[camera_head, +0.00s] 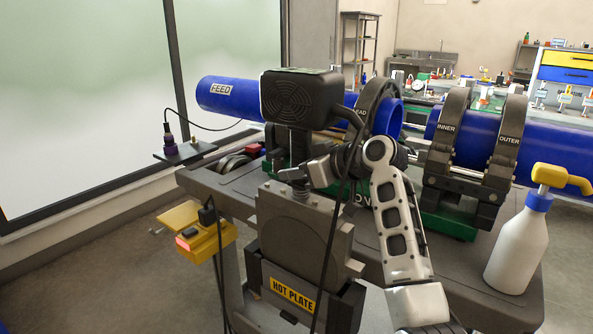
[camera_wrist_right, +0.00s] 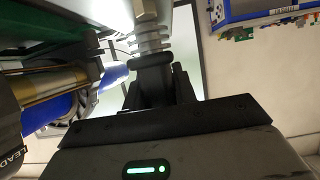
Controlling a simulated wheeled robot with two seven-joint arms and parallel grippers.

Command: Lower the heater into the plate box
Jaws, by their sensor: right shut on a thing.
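The heater shows in the head view as a black, grilled housing (camera_head: 300,98) on a thin stem, with a wide grey plate (camera_head: 303,232) hanging upright below it. My right gripper (camera_head: 303,178) is shut on the heater's neck, between housing and plate. In the right wrist view its fingers (camera_wrist_right: 160,85) close around the neck below a metal coil. The plate box (camera_head: 335,300), dark and labelled HOT PLATE, is at the cart's front. The plate's lower part goes behind the box's front wall; how deep it sits is hidden. My left gripper is not in view.
Blue pipes (camera_head: 232,95) lie in dark clamps (camera_head: 455,135) behind the heater. A white bottle (camera_head: 518,245) with a yellow top stands at the cart's right. A yellow box (camera_head: 203,240) hangs left of the plate box. A black cable hangs in front.

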